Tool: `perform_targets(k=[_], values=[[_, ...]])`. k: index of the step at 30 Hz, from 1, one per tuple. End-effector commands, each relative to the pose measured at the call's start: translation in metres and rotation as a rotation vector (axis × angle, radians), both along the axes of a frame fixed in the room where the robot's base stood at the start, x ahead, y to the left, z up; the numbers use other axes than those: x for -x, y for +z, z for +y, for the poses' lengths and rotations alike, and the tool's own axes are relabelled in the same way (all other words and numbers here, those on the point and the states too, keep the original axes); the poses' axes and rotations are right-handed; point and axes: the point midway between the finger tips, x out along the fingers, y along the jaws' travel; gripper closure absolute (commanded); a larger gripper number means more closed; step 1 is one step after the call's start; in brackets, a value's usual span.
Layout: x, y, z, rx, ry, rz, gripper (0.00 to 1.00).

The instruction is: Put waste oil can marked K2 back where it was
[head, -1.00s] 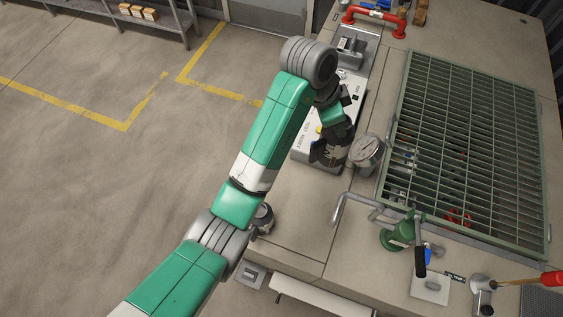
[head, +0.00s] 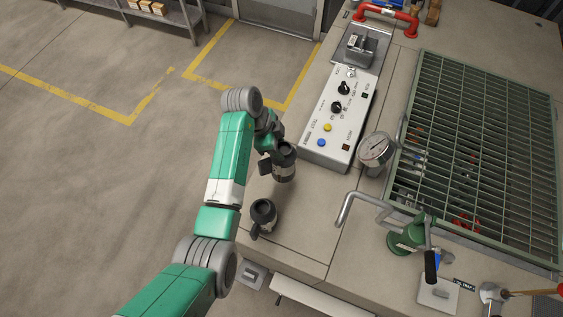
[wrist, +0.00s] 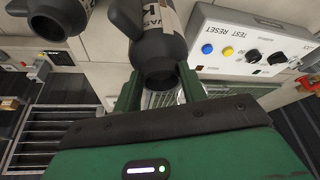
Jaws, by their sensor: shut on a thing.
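A dark grey can (head: 284,164) with a pale label is in my gripper (head: 272,160), tilted, above the left part of the bench top. In the wrist view the held can (wrist: 160,45) sits between the two green fingers of my gripper (wrist: 160,88). Its label shows "WAS" and a "K"; the digit is out of sight. A second dark can (head: 263,215) of like shape stands upright on the bench near its left edge, close below the held one in the head view. The second can also shows at the upper left of the wrist view (wrist: 60,18); its marking is not readable.
A white control panel (head: 338,120) with knobs and buttons lies right of the held can. A pressure gauge (head: 375,150), a bent grey pipe (head: 350,208), a green hand pump (head: 408,236) and a green grating (head: 475,150) are further right. Bare bench top lies below the panel.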

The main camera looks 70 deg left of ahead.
Motion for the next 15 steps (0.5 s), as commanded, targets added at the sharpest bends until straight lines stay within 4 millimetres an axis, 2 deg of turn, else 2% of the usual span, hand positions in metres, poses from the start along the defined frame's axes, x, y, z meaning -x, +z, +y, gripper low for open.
perform_targets(k=[3,6,12,15], values=[[0.0,-0.023,0.0,0.002,0.001,0.001,1.0],[0.0,-0.038,-0.001,0.002,0.001,0.001,1.0],[0.0,-0.047,0.0,0.001,0.002,0.0,1.0],[0.0,-0.062,-0.001,0.003,0.001,0.001,1.0]])
